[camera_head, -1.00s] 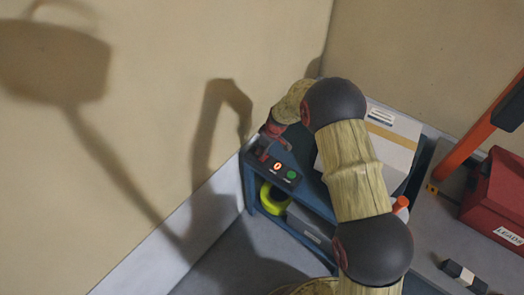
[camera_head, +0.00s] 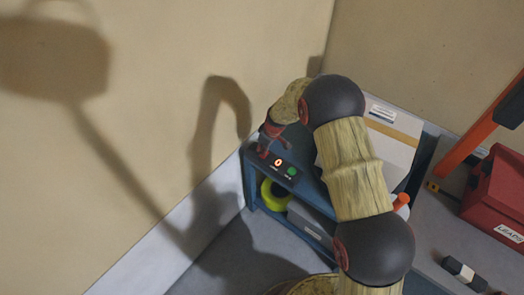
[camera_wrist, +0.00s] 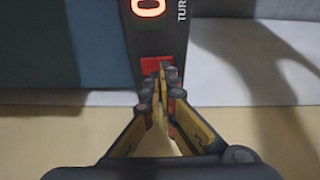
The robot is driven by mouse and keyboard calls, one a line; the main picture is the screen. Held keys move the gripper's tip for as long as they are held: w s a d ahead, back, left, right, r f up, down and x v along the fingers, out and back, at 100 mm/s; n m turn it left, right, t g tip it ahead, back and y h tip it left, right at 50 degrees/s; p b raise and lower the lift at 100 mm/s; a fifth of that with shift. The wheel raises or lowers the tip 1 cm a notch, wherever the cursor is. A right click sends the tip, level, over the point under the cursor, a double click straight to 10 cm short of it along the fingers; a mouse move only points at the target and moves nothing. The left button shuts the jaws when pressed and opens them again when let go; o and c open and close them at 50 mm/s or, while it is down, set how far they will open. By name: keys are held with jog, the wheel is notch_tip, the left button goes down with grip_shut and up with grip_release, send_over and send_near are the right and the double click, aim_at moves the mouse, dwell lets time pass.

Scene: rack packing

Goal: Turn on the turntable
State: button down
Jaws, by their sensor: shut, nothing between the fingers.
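A dark control panel (camera_head: 279,166) lies at the left end of the blue shelf's top, with a lit orange "0" display and a green button (camera_head: 292,171). In the wrist view the panel (camera_wrist: 176,42) shows the lit "0", part of a label reading "TUR", and a red patch (camera_wrist: 151,66) that looks like a button. My gripper (camera_head: 264,154) is at the panel's left end. In the wrist view my gripper (camera_wrist: 161,72) is shut and empty, its fingertips over the red patch; I cannot tell whether they touch it. The green button is out of the wrist view. I cannot make out a turntable.
The blue shelf (camera_head: 249,184) stands in the wall corner. A yellow-green roll (camera_head: 268,198) and a grey box (camera_head: 309,221) sit on its lower level. A white box (camera_head: 394,143) is on top, behind my arm. A red "LEADS" box (camera_head: 496,192) is at right.

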aim_at(266, 160)
jog(key=shift+w+d, duration=0.3)
jog(key=shift+w, duration=0.1)
jog(key=shift+r, duration=0.15)
jog(key=shift+r, duration=0.3)
jog(key=s+a+p+v, duration=0.1)
jog(key=p+v, duration=0.4)
jog(key=v, duration=0.7)
jog(key=shift+s+a+r, duration=0.15)
jog(key=shift+a+r, duration=0.1)
jog(key=shift+r, duration=0.25)
